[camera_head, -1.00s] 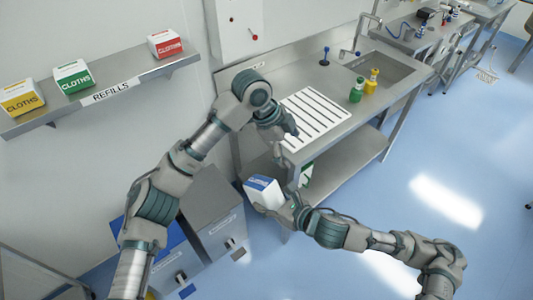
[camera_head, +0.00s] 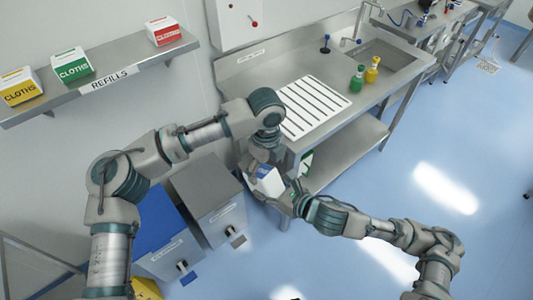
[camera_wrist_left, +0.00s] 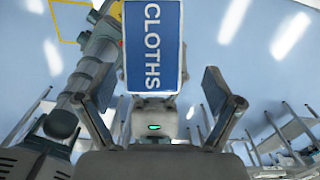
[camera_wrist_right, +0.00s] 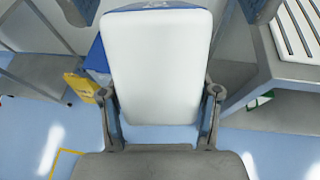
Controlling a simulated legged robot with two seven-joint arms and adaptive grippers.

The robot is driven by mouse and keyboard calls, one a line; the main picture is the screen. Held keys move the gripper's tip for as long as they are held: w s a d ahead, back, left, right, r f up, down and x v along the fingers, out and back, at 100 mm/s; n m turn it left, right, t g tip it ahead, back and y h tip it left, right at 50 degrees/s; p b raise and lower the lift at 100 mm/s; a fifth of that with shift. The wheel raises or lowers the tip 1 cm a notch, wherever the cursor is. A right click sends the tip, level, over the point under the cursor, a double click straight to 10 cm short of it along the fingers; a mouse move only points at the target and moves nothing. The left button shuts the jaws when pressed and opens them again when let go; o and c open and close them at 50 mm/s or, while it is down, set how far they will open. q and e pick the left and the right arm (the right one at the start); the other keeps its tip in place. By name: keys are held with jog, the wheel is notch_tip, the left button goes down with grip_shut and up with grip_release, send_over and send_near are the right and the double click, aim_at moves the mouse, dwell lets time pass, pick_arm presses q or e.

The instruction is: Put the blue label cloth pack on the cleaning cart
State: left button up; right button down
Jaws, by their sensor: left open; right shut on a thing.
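The blue label cloth pack (camera_head: 268,181) is a white block with a blue face, in front of the bench's near left corner. My right gripper (camera_head: 287,197) is shut on it from below and holds it in the air. In the right wrist view its white side (camera_wrist_right: 157,65) fills the space between the fingers. My left gripper (camera_head: 263,166) is open at the pack's upper end. In the left wrist view the blue CLOTHS face (camera_wrist_left: 155,45) lies between its spread fingers, with gaps at both sides. I cannot make out a cleaning cart for certain.
A steel bench (camera_head: 335,125) with a white slotted mat (camera_head: 312,108), green bottle (camera_head: 357,78) and yellow bottle (camera_head: 372,69) stands behind. Blue-lidded (camera_head: 160,230) and grey (camera_head: 210,195) bins stand left. A wall shelf (camera_head: 120,70) holds yellow, green and red packs. Floor at right is clear.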

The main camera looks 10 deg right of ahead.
pick_arm(q)
jog(key=shift+f, duration=1.1)
jog(key=c, duration=1.5)
pick_arm(e)
jog(key=shift+a+r, duration=0.1)
pick_arm(q)
jog(key=shift+d, duration=0.1)
jog(key=shift+c, duration=0.5)
pick_arm(e)
jog(key=shift+c, duration=0.9)
grip_release()
jog(key=shift+s, duration=0.1)
